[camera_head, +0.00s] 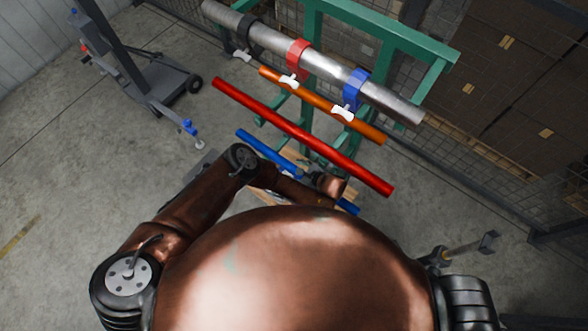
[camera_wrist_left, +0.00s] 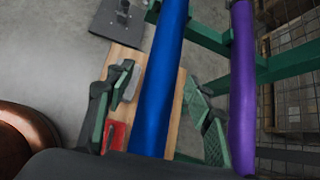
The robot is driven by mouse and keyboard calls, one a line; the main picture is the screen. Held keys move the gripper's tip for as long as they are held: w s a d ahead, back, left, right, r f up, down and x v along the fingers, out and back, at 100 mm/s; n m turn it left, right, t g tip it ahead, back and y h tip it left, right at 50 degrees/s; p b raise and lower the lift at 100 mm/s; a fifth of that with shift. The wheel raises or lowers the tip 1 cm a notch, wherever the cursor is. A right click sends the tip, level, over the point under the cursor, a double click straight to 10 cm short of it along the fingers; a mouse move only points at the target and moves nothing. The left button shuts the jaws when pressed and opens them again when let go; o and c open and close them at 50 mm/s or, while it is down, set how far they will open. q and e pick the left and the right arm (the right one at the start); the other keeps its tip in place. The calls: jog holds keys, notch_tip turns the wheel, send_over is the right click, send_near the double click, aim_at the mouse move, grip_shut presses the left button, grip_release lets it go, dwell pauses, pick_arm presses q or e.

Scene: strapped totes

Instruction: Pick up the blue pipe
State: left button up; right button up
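The blue pipe (camera_head: 262,146) slants below the red pipe in the head view, partly hidden by my left forearm and hand. In the left wrist view the blue pipe (camera_wrist_left: 163,70) runs lengthwise between the two green-padded fingers of my left gripper (camera_wrist_left: 157,108). The fingers are spread, with a gap showing on each side of the pipe. My left gripper (camera_head: 322,186) is mostly hidden at the pipe in the head view. My right gripper is not in view.
A red pipe (camera_head: 300,134), an orange pipe (camera_head: 330,106) and a strapped grey pipe (camera_head: 325,66) lie along a green rack (camera_head: 385,32). A purple pipe (camera_wrist_left: 243,95) stands right of the gripper. A wooden board (camera_wrist_left: 130,62) lies behind. A wheeled stand (camera_head: 160,80) is at left.

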pick_arm(q)
grip_shut()
dwell(0.4)
jog(key=shift+w+r, duration=0.1)
jog(key=shift+r, duration=0.05)
